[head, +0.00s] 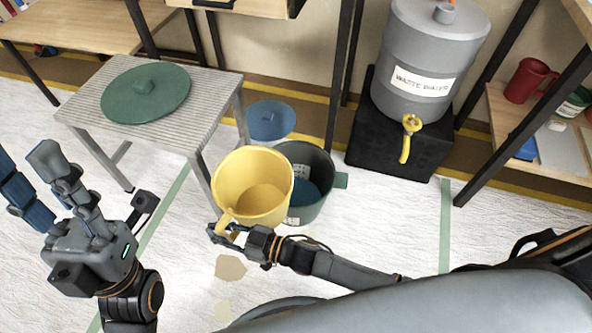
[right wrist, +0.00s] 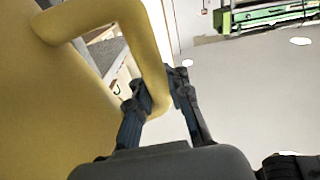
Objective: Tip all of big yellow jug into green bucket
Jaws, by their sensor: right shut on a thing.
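The big yellow jug (head: 252,187) is upright or nearly so, mouth toward the head camera, just left of and partly in front of the green bucket (head: 318,212). Its inside looks yellow-tan; I cannot tell how full it is. My right gripper (head: 216,234) is shut on the jug's handle, which also shows in the right wrist view, where the jug (right wrist: 45,110) fills the left side and my right gripper (right wrist: 160,85) closes on the handle's end. The bucket is dark green, with something bluish inside; the jug hides its left part. My left gripper (head: 30,170) is open and empty at the left.
A grey stool (head: 90,110) bearing a green lid (head: 146,93) stands at the left. A blue-lidded container (head: 270,120) stands behind the jug. A grey waste-water tank (head: 430,50) with a yellow tap stands on a black block. Shelving is at right. Tan spots (head: 230,267) mark the floor.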

